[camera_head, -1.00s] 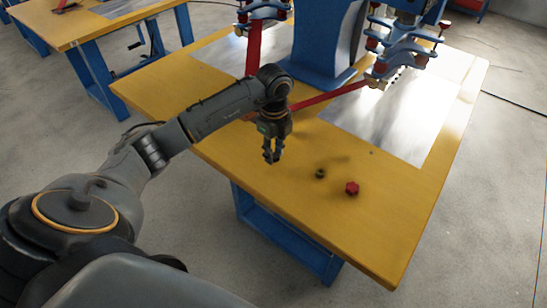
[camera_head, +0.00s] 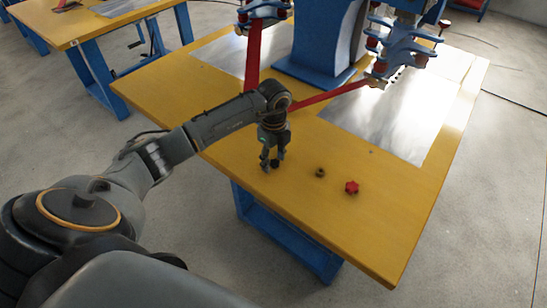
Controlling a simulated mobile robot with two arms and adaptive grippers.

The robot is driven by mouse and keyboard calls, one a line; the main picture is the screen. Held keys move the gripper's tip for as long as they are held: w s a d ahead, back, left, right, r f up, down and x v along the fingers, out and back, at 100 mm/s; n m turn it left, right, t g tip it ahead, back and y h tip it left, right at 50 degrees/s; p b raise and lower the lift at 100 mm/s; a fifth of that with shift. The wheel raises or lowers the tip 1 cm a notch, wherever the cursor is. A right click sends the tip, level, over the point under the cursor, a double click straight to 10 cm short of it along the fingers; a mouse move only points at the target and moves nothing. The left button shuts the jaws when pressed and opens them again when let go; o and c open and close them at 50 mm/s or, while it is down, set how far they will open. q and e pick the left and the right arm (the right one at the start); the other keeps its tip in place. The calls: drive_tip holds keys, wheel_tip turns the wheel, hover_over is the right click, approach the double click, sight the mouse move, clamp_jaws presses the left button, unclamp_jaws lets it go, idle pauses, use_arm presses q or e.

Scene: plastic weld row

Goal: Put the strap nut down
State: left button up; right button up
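My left gripper (camera_head: 272,163) is low over the front part of the yellow tabletop (camera_head: 350,235), pointing down. Its fingers look spread apart. A small dark spot shows between the tips; it is too small to tell whether it is a nut or part of the fingers. A small dark brass-coloured nut (camera_head: 320,172) lies on the tabletop a little right of the gripper, apart from it. I cannot tell for sure if this is the strap nut. My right gripper is not in view.
A red knob-like part (camera_head: 351,187) lies right of the nut. A blue machine column (camera_head: 320,45) with red straps (camera_head: 330,96) stands behind my gripper. Metal sheets (camera_head: 395,120) lie on the table. The front right tabletop is clear.

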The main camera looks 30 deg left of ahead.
use_arm(q)
drive_tip(key=shift+r, duration=0.25)
wheel_tip(320, 180, up, 12)
idle(0.4)
idle(0.4)
